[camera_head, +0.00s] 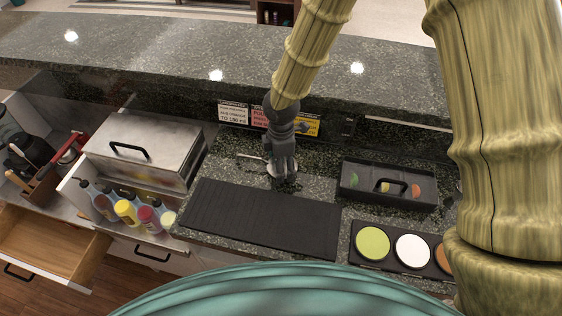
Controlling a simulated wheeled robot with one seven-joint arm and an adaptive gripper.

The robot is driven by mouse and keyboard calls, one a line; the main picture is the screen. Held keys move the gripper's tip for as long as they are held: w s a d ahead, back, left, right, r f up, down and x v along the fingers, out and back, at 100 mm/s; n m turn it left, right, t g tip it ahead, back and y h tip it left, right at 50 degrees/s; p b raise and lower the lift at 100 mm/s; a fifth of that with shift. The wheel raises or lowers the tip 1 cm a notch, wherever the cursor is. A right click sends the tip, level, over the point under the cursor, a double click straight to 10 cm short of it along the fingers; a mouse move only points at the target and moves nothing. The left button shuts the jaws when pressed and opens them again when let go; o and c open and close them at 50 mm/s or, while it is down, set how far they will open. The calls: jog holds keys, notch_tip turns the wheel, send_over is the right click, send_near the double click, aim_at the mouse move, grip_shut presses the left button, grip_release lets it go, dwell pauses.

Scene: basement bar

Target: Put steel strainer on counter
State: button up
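My gripper (283,172) points down at the lower stone counter (321,186), behind the black ribbed mat. A small pale metallic piece with a thin handle (251,157), which looks like the steel strainer, shows just left of and behind my fingers. The handle extends left, low over the counter. My fingers hide much of its round part. I cannot tell whether they grip it, or whether it rests on the counter.
A black ribbed mat (262,216) lies in front. A dark lidded tray (388,185) and round colored containers (373,243) stand right. A steel lidded box (143,148) and bottles (126,212) stand left. A raised stone ledge (170,62) runs behind. A wooden drawer (45,242) is open.

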jog(key=shift+d, duration=0.1)
jog(key=shift+f, duration=0.15)
jog(key=o, duration=1)
notch_tip(320, 180, up, 12)
jog(key=b, duration=0.2)
